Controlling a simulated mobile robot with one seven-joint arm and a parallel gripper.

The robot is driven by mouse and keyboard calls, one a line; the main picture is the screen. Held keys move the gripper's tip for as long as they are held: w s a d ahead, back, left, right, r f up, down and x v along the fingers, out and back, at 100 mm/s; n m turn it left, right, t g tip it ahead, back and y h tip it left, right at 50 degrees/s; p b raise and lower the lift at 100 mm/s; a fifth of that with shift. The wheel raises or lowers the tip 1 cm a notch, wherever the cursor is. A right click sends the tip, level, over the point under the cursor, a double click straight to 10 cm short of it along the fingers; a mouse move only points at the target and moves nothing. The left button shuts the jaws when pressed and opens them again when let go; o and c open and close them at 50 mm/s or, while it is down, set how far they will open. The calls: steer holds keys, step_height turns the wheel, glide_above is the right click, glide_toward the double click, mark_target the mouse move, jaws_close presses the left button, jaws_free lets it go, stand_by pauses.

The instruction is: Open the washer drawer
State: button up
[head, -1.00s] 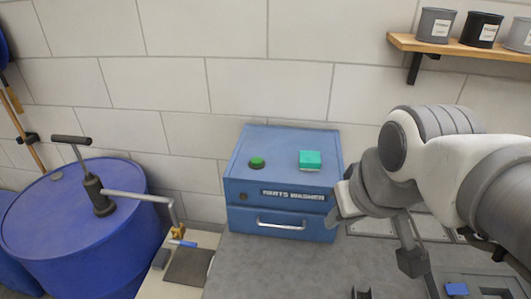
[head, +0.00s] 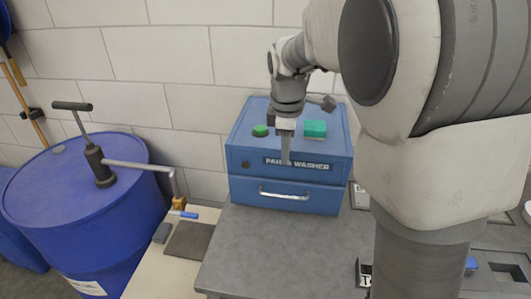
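The blue parts washer (head: 240,163) stands at the back of the grey bench. Its drawer (head: 240,190) is at the bottom front and looks closed, with a silver horizontal bar handle (head: 284,195). My gripper (head: 285,158) points down in front of the washer's upper front and covers part of its label. Its fingertips are above the handle in the picture and apart from it. I see the gripper from one side, so the gap between the fingers is hidden. Nothing shows in it.
A green button (head: 260,131) and a teal block (head: 315,128) are on the washer's top. The grey bench top (head: 270,250) before the drawer is clear. A blue drum (head: 80,215) with a hand pump (head: 103,165) stands at left.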

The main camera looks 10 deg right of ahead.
mark_target(284, 196)
steer(key=w+f, duration=0.1)
steer(key=f, duration=0.4)
steer(key=w+f, duration=0.1)
steer(key=f, duration=0.5)
steer(key=w+d+f, duration=0.1)
steer(key=f, duration=0.5)
steer(key=shift+b, duration=0.3)
jaws_close()
steer(key=shift+w, duration=0.1)
stand_by(0.5)
